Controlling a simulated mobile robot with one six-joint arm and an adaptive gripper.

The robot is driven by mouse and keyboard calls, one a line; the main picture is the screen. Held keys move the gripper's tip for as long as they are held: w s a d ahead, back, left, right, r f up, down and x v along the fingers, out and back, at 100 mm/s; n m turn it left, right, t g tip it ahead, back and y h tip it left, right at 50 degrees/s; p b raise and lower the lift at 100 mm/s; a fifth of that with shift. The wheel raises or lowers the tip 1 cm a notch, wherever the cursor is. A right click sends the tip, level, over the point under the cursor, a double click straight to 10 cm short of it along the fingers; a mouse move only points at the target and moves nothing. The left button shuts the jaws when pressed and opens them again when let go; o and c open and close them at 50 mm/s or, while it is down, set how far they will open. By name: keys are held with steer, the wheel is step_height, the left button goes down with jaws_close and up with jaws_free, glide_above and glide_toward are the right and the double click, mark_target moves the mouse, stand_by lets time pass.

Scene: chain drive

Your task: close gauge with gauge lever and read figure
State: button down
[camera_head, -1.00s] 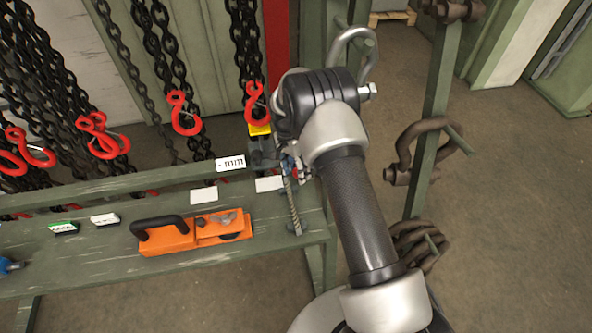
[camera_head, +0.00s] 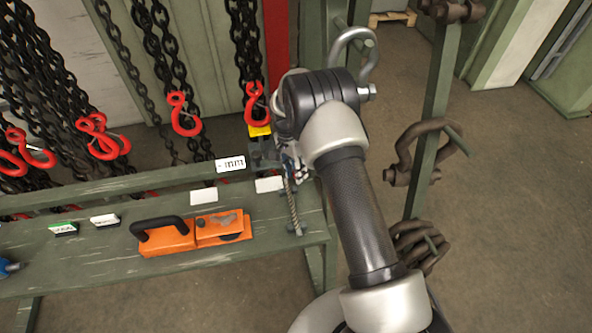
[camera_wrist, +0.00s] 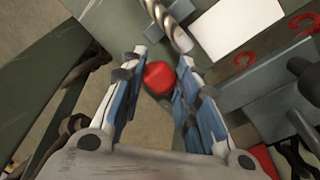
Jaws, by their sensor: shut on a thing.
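My gripper (camera_wrist: 163,60) is shut on a red ball-shaped knob (camera_wrist: 158,77), which sits between the two fingers in the wrist view; I take it for the knob of the gauge lever. In the head view my gripper is mostly hidden behind my arm at the bench's right end. A small white display (camera_head: 231,164) stands at the back of the bench and reads "- mm", with no clear figure. The gauge (camera_head: 262,150) itself is largely hidden by my arm, beside the yellow tag.
The green bench (camera_head: 90,273) carries an orange tool with a black handle (camera_head: 192,232), blank white cards and small boxes. Chains with red hooks (camera_head: 184,114) hang behind it. Shackles hang from a post at right.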

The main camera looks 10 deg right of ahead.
steer(key=shift+a, duration=0.1)
steer(key=shift+w+a+m, duration=0.1)
steer(key=shift+a+m, duration=0.35)
steer(key=shift+m, duration=0.25)
steer(key=c, duration=1.2)
jaws_free()
steer(key=shift+r, duration=0.1)
steer(key=r, duration=0.4)
steer(key=w+r, duration=0.1)
steer(key=r, duration=0.2)
steer(key=w+a+r, duration=0.1)
steer(key=r, duration=0.3)
steer(key=shift+r, duration=0.35)
steer(key=shift+c, duration=0.2)
